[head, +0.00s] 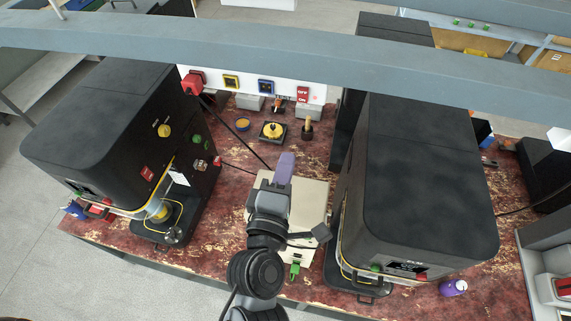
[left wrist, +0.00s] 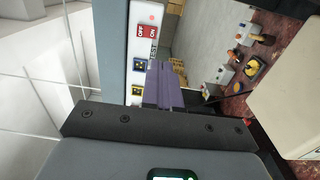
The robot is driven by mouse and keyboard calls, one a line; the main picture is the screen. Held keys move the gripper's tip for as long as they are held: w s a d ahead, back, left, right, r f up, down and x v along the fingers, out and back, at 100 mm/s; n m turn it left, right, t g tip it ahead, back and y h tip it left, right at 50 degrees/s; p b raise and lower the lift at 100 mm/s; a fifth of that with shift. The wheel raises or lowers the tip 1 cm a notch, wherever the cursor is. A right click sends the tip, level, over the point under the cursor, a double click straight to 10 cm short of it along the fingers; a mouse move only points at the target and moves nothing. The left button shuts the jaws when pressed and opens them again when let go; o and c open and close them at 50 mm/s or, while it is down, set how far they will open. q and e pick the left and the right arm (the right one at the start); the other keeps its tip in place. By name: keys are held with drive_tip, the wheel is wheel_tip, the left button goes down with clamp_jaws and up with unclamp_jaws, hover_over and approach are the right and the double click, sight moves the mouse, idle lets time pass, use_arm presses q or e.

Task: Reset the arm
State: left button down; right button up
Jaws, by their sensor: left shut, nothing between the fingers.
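My left arm rises from the bottom middle of the head view. Its left gripper (head: 285,167) has purple fingers that are shut together with nothing between them. The gripper is above the worktable (head: 225,225), between two large black machines, and points toward the back panel. In the left wrist view the shut purple fingers (left wrist: 163,85) stand in front of the white switch panel (left wrist: 141,60). My right gripper is in neither view.
A black seamer (head: 100,120) stands left and another (head: 425,180) right. A cream box (head: 310,200) lies partly under my arm. A grey beam (head: 300,58) crosses overhead. A purple can (head: 453,288) stands front right.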

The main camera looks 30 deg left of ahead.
use_arm(q)
drive_tip(key=s+a+f+m+g+h+p, duration=0.1)
drive_tip(key=s+a+f+m+g+p, duration=0.1)
drive_tip(key=a+f+m, duration=0.3)
drive_tip(key=s+a+f+m+g+h+p, duration=0.1)
drive_tip(key=s+a+f+m+g+p, duration=0.1)
drive_tip(key=f, duration=0.5)
drive_tip(key=s+f+m+g+h, duration=0.2)
drive_tip(key=s+f+m+g, duration=0.8)
drive_tip(key=m, duration=0.5)
drive_tip(key=shift+s+a+f+m+p, duration=0.3)
drive_tip(key=shift+s+f, duration=0.35)
drive_tip(key=shift+s, duration=0.6)
drive_tip(key=shift+d, duration=0.15)
